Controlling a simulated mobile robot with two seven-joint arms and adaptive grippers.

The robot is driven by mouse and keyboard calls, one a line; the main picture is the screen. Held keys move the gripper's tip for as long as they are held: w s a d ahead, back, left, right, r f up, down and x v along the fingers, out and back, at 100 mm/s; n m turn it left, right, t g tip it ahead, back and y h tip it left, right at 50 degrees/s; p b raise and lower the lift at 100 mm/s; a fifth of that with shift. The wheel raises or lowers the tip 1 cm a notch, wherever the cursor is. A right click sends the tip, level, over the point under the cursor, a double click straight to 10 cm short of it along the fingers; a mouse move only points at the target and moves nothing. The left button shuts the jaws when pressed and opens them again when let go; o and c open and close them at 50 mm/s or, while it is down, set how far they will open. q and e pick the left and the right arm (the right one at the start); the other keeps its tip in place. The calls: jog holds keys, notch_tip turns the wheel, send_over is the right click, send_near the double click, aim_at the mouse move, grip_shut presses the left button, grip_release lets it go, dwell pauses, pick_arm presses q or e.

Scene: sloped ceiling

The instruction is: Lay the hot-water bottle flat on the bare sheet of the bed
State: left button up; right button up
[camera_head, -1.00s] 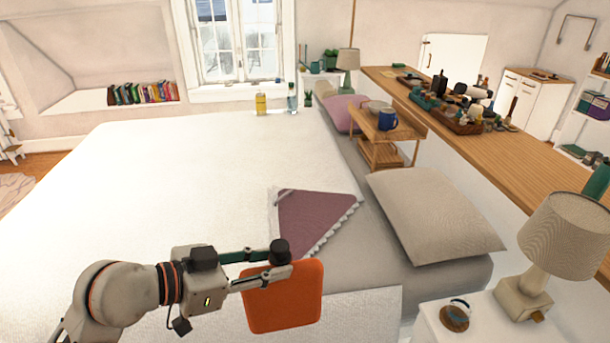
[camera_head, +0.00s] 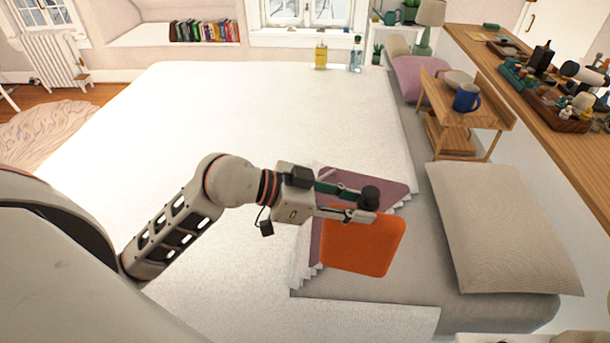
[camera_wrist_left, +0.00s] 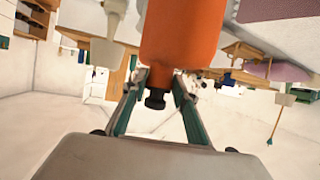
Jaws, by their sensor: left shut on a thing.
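The orange hot-water bottle (camera_head: 362,243) hangs from my left gripper (camera_head: 360,205), with its flat side facing the head camera. The gripper is shut on its neck, near the black stopper. In the left wrist view the orange body (camera_wrist_left: 182,35) points up the picture, and the stopper (camera_wrist_left: 155,99) lies between the fingers (camera_wrist_left: 158,98). In the head view the bottle overlaps the folded purple blanket corner and the grey bare sheet (camera_head: 425,262) of the bed. It appears to be above them; the height is hard to tell. My right gripper is not in view.
A beige pillow (camera_head: 500,228) lies right of the bare sheet. A white cover (camera_head: 230,110) spreads over most of the bed. A wooden tray table (camera_head: 490,103) with a blue mug (camera_head: 467,98) stands beyond the pillow. Two bottles stand at the bed's far edge.

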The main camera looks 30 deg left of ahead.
pick_arm(q)
jog(key=a+r, duration=0.1)
jog(key=a, duration=1.1)
jog(key=shift+a+r, duration=0.25)
jog(key=shift+a, duration=0.05)
